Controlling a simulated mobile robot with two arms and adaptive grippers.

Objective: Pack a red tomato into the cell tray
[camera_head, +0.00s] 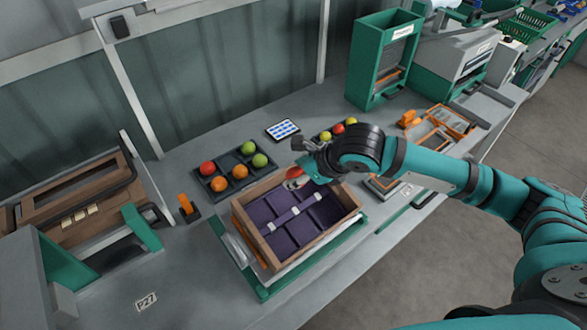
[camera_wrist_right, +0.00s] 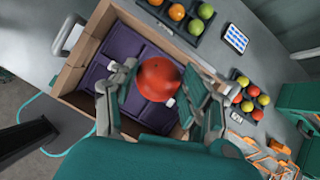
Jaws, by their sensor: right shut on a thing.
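My right gripper (camera_head: 305,167) is shut on a red tomato (camera_head: 295,174) above the far right part of the cell tray. The red tomato also shows between the fingers in the right wrist view (camera_wrist_right: 158,79). The cell tray is a wooden-walled box (camera_head: 243,226) with purple cells (camera_head: 283,238) split by light grey strips. The cells that show look empty; the gripper and arm hide the far right corner. The gap between tomato and tray floor cannot be told exactly. My left gripper is not in view.
A dark tray (camera_head: 214,188) of red, orange and green tomatoes stands behind the box. More tomatoes (camera_head: 338,129) lie in a tray behind my right arm. A tablet (camera_head: 282,130) lies between them. A green bin (camera_head: 381,62) stands at the back. An orange-topped block (camera_head: 187,207) stands left.

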